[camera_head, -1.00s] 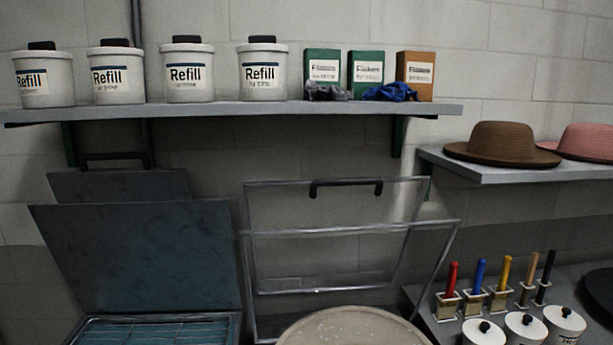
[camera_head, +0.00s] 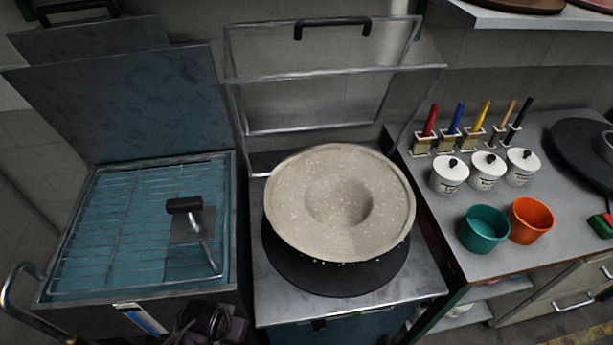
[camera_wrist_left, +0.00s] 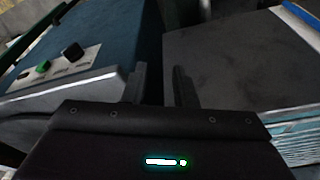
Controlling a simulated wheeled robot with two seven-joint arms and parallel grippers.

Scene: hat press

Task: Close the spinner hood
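The spinner hood is a clear panel in a grey metal frame with a black handle (camera_head: 332,22). It stands raised, tilted back behind the spinner. Below it, a speckled beige, dished hat-shaped piece (camera_head: 290,205) sits on the spinner's round black plate (camera_head: 335,280). My left gripper (camera_wrist_left: 160,85) shows in the left wrist view with its two dark fingers apart and nothing between them. It is low, near a front panel with knobs and a green button (camera_wrist_left: 43,66), well below the hood handle. My right gripper is not in view.
A teal unit with a wire rack (camera_head: 110,220) and raised dark lid (camera_head: 120,105) stands left of the spinner. A small black-handled tool (camera_head: 190,225) lies on the rack. At right, a counter holds brushes, white jars (camera_head: 450,177), a teal cup (camera_head: 484,230) and an orange cup (camera_head: 531,220).

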